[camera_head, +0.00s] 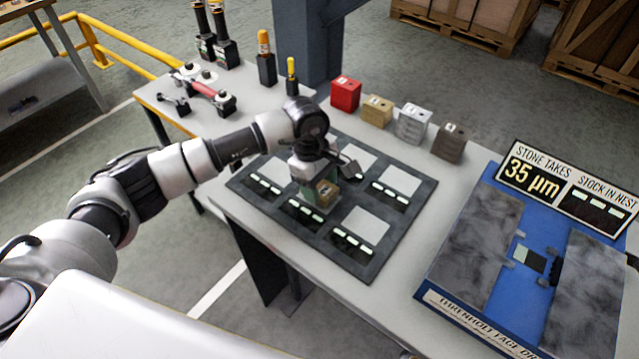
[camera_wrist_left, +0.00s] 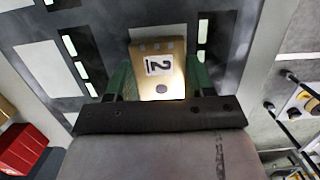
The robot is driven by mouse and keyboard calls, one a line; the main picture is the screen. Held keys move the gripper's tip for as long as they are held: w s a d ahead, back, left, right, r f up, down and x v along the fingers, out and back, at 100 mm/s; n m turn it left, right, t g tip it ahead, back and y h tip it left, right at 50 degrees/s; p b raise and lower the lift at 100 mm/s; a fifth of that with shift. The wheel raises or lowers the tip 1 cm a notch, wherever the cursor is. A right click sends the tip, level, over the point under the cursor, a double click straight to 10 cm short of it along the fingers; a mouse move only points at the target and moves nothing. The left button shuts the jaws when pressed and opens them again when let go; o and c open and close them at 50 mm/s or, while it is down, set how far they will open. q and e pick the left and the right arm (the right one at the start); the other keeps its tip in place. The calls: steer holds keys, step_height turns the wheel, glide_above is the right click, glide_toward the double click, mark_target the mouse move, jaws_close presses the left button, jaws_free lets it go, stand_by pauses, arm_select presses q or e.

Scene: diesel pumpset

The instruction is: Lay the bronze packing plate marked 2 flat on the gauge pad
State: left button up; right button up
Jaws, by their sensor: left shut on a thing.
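The bronze packing plate (camera_head: 327,192), marked 2, is between the green fingers of my left gripper (camera_head: 317,194). In the left wrist view the plate (camera_wrist_left: 152,50) shows its face with the 2 and a dark round spot, and the fingers (camera_wrist_left: 157,78) close on its two sides. The gripper is over the dark gauge board (camera_head: 262,202), which carries several pale square pads, among them a front right pad (camera_head: 366,223) and a right pad (camera_head: 401,180). The spot under the plate is hidden, so I cannot tell whether it touches a pad. My right gripper is out of view.
A red block (camera_head: 345,94), a tan block (camera_head: 377,111), a silver block (camera_head: 413,124) and a dark brown block (camera_head: 449,142) stand behind the board. A blue fixture (camera_head: 440,270) with a 35 µm sign (camera_head: 535,178) is at right. Tools stand at back left.

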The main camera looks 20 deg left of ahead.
arm_select(q)
steer(key=shift+r, duration=0.1)
stand_by(0.5)
steer(key=shift+b, duration=0.55)
steer(key=shift+f+b, duration=0.25)
steer(key=shift+b, duration=0.1)
stand_by(0.4)
steer(key=shift+f+b, duration=0.45)
steer(key=o, duration=1.4)
steer(key=shift+c, duration=0.2)
steer(key=shift+s, duration=0.1)
steer(key=b+v, duration=0.1)
steer(key=v, duration=1)
